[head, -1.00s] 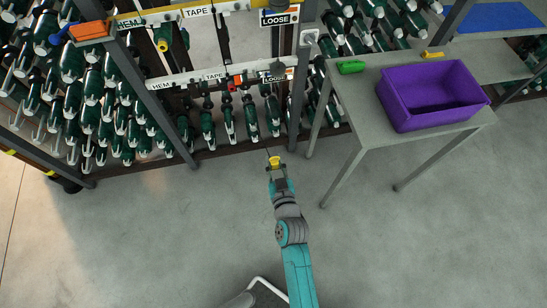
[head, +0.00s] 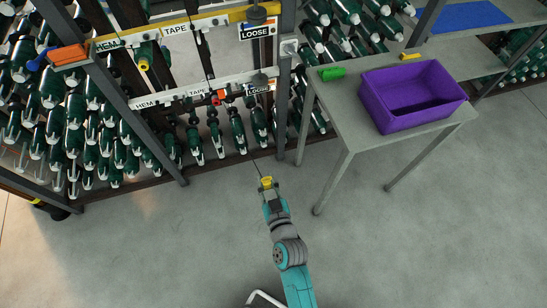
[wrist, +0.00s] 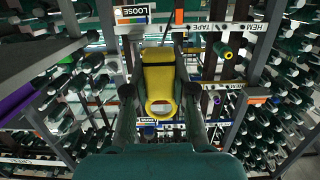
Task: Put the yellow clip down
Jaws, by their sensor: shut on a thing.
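My gripper (head: 266,184) is out in front of me over open floor, between the rack and the grey table. It is shut on a yellow clip (wrist: 160,80), which sits between the two fingers in the wrist view. The clip has a ring at its near end and a dark band across it. In the head view the clip is a small yellow shape at the tip of my gripper, clear of any surface. A similar yellow piece (head: 411,56) lies at the back of the grey table (head: 345,108).
On the table are a purple bin (head: 383,108), seemingly empty, and a green clip (head: 333,74). The rack has rails labelled HEM, TAPE and LOOSE (head: 256,31), with an orange piece (head: 68,54) at upper left. A blue surface (head: 465,14) is behind. The floor is clear.

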